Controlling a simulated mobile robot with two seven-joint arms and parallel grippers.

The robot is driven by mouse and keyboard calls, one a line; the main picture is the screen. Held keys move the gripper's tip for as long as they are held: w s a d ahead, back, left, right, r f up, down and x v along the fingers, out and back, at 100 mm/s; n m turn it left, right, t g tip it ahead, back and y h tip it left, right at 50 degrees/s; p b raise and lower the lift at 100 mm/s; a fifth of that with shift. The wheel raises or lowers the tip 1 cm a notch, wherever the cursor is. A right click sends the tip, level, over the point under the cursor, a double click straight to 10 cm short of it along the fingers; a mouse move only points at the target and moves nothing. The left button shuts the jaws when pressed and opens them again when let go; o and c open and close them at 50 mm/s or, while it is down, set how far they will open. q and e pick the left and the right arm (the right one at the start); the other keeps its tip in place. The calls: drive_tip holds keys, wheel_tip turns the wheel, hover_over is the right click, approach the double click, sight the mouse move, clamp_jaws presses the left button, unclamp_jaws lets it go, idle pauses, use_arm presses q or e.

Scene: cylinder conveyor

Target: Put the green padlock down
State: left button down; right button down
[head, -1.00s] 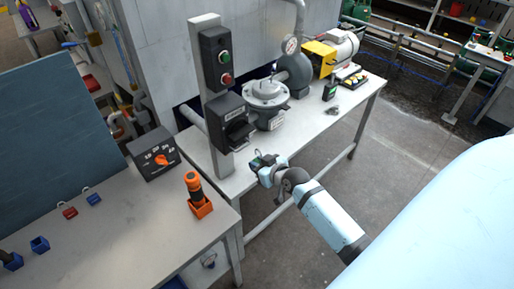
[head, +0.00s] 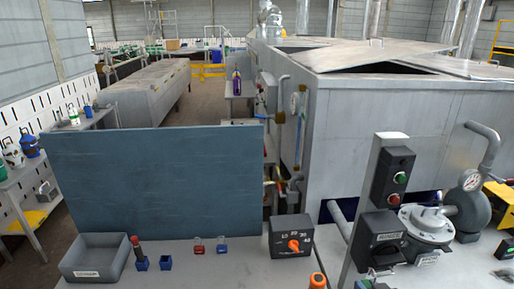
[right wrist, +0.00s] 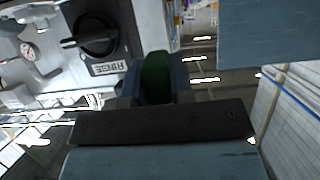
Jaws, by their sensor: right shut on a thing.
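My right gripper (right wrist: 156,85) is shut on the green padlock (right wrist: 155,75), whose dark green body shows between the fingers in the right wrist view. In the head view this gripper (head: 376,279) shows only in part at the bottom edge, just below the black rotary-switch box (head: 381,238) on the grey post. The padlock's shackle is not clear. A red padlock (head: 198,246) and a blue padlock (head: 222,246) rest on the grey table (head: 225,272) in front of the blue-grey board. My left gripper is not in view.
A grey bin (head: 93,264) stands at the table's left, beside small blue holders (head: 166,263). A black box with an orange knob (head: 293,246) and an orange handle (head: 317,281) are further right.

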drive_tip(key=shift+s+a+r, duration=0.2)
drive_tip(key=shift+s+r, duration=0.1)
drive_tip(key=shift+r, duration=0.25)
drive_tip(key=shift+s+a+r, duration=0.2)
drive_tip(key=shift+s+r, duration=0.05)
drive_tip(key=shift+r, duration=0.25)
